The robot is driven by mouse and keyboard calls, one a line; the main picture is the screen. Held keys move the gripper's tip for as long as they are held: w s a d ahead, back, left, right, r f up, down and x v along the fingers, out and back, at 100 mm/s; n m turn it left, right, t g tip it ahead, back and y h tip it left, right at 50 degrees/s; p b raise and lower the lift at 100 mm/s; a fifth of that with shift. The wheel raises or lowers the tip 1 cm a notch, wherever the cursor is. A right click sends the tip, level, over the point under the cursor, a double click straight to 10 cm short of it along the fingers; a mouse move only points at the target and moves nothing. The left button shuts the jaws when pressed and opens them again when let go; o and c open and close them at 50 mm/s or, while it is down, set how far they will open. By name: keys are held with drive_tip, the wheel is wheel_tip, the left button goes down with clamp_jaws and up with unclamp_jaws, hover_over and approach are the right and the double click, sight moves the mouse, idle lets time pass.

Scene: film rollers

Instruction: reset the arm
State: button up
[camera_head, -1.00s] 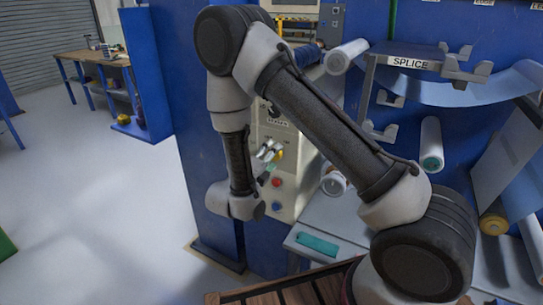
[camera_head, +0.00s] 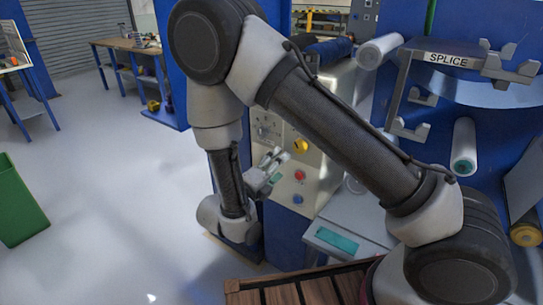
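My arm fills the middle of the head view, folded, with its upper link running from lower right to upper left and its forearm hanging down on the left. My gripper (camera_head: 277,158) is small and grey at the end of the wrist, pointing up and right in front of the machine's control panel (camera_head: 298,178). Its fingers are too small to tell whether they are open or shut. I see nothing held in it.
A SPLICE shelf (camera_head: 450,60) and white rollers (camera_head: 464,150) are on the blue machine at right. A grey ledge (camera_head: 350,222) and a slatted wooden surface (camera_head: 300,292) lie below my arm. A green bin (camera_head: 18,205) stands at far left. Grey floor at left is clear.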

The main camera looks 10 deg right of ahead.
drive_tip(key=s+d+r+m+g+y, duration=0.1)
drive_tip(key=s+d+r+m+g, duration=0.1)
drive_tip(key=s+d+m+g, duration=0.75)
drive_tip(key=s+d+r+m+g+y, duration=0.1)
drive_tip(key=s+d+r+m+g, duration=0.3)
drive_tip(key=m, duration=1.1)
drive_tip(key=s+d+r+m+t+y, duration=0.2)
drive_tip(key=s+d+r+m+y, duration=0.2)
drive_tip(key=r+m, duration=0.4)
drive_tip(key=s+d+r+m+t+y, duration=0.3)
drive_tip(key=s+d+r+m+y, duration=0.2)
drive_tip(key=r+m, duration=0.3)
drive_tip(key=shift+s+d+r+m+y, duration=0.15)
drive_tip(key=shift+d+r+m+y, duration=0.15)
drive_tip(key=shift+d+m+y, duration=0.45)
drive_tip(key=shift+a, duration=0.15)
drive_tip(key=shift+c, duration=0.2)
